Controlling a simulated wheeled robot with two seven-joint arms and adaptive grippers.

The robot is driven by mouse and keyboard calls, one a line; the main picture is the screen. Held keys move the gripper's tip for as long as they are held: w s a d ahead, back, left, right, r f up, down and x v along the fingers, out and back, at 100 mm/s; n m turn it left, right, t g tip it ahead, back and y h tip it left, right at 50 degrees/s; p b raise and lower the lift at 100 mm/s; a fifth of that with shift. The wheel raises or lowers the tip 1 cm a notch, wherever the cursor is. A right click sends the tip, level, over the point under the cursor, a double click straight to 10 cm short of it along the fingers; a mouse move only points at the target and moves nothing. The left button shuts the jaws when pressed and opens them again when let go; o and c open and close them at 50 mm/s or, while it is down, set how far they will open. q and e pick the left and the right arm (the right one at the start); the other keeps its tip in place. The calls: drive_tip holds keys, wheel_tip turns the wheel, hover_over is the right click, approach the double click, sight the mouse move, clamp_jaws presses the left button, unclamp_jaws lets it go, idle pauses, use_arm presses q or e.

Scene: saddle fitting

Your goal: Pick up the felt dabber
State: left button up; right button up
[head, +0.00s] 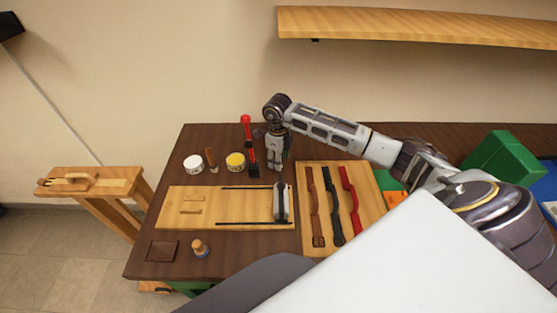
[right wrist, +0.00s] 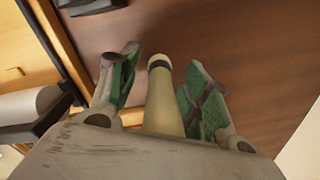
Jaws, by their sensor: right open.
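The felt dabber appears to be the pale cream rod (right wrist: 160,92) with a dark band near its far end, in the right wrist view. It lies between the two green-padded fingers of my right gripper (right wrist: 158,85), with a gap showing on both sides. My right gripper is open and in the head view points down (head: 275,165) at the back of the table, just right of a red-handled tool. The dabber is hidden behind the gripper in the head view. My left gripper is not in view.
The dark table (head: 225,270) holds a wooden board (head: 175,215) with a grey roller (head: 280,203), and a board (head: 372,185) with three straps. A white tub (head: 194,163), a yellow tub (head: 236,163) and a red-handled tool (head: 246,127) stand left of the gripper. A shelf (head: 420,25) is above.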

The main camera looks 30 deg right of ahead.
idle(0.4)
clamp_jaws()
drive_tip(key=shift+r, duration=0.15)
drive_tip(key=shift+r+b, duration=0.7)
drive_tip(key=shift+r, duration=4.2)
